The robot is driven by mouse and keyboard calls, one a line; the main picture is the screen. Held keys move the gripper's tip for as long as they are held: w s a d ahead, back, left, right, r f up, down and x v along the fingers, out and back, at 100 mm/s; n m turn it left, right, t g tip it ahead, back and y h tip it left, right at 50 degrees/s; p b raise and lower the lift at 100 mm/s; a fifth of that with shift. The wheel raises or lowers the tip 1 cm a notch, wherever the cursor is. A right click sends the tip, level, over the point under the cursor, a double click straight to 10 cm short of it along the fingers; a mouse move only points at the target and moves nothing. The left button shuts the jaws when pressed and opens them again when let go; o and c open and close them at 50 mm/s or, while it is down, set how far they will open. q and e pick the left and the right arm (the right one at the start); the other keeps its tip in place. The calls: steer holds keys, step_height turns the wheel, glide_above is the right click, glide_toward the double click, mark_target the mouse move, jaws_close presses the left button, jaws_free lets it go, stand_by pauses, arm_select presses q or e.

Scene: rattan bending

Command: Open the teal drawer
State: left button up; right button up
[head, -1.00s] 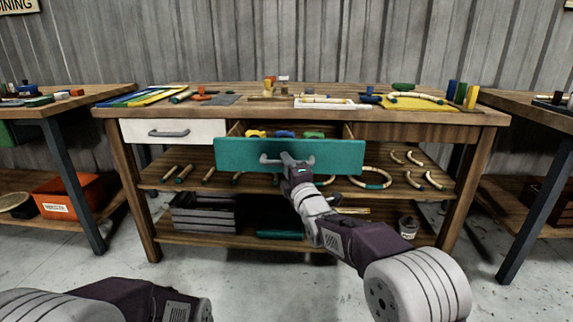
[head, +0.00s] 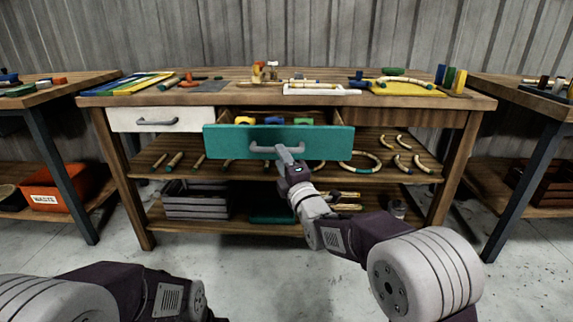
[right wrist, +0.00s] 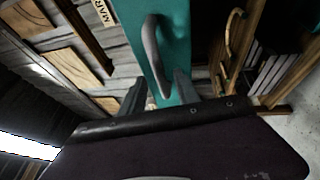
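The teal drawer (head: 230,142) stands pulled out from under the workbench top, with yellow, blue and green pieces showing inside. Its grey bar handle (head: 262,150) is on the front; in the right wrist view the handle (right wrist: 152,55) runs down toward my fingers. My right gripper (head: 287,154) is at the handle in the head view. In the right wrist view my right gripper (right wrist: 162,92) has its fingers apart, one on each side of the handle's near end, with gaps visible. My left arm shows at the lower left; its gripper is not visible.
A white drawer (head: 130,119) beside the teal one is shut. The workbench top (head: 225,88) holds rattan pieces, blocks and mats. Shelves below hold curved rattan and a grey crate (head: 195,200). An orange waste bin (head: 62,190) stands left. The floor in front is clear.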

steer(key=v, duration=0.4)
steer(key=shift+s+d+f+b, duration=0.1)
steer(key=shift+s+d+b, duration=0.05)
steer(key=shift+s+b, duration=0.15)
